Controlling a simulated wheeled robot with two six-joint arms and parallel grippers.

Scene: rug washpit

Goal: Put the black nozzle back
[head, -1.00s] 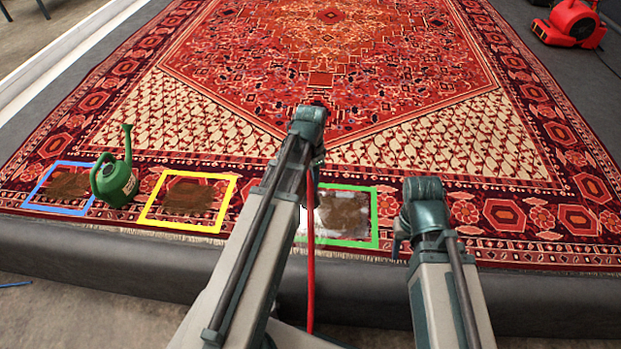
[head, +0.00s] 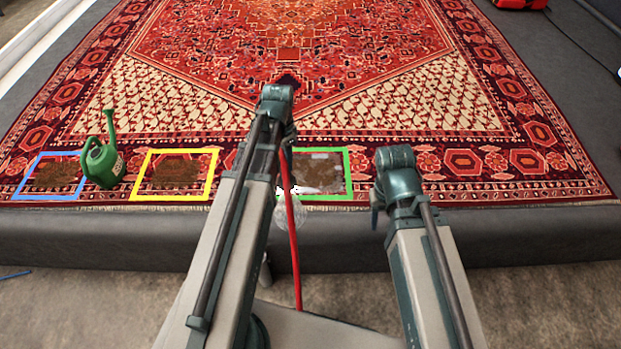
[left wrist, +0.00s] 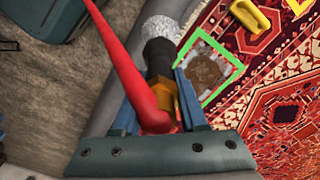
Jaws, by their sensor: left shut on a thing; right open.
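In the left wrist view my left gripper (left wrist: 157,92) is shut on the black nozzle (left wrist: 158,55), which has an orange part between the fingers and a red hose (left wrist: 125,68) beside it. A pale, see-through spray (left wrist: 160,28) shows at the nozzle's tip. In the head view the nozzle is hidden by my left arm; the red hose (head: 292,235) hangs down, and the spray (head: 290,213) shows by the platform's front edge. My right gripper (head: 376,215) is open and empty to the right, its fingers mostly hidden. The nozzle's resting place is not visible.
A patterned red rug (head: 330,60) covers the dark platform (head: 520,235). Blue (head: 46,197), yellow (head: 172,196) and green (head: 352,178) frames surround brown stains. A green watering can (head: 102,165) stands between blue and yellow. A yellow object (left wrist: 250,15) lies near the green frame.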

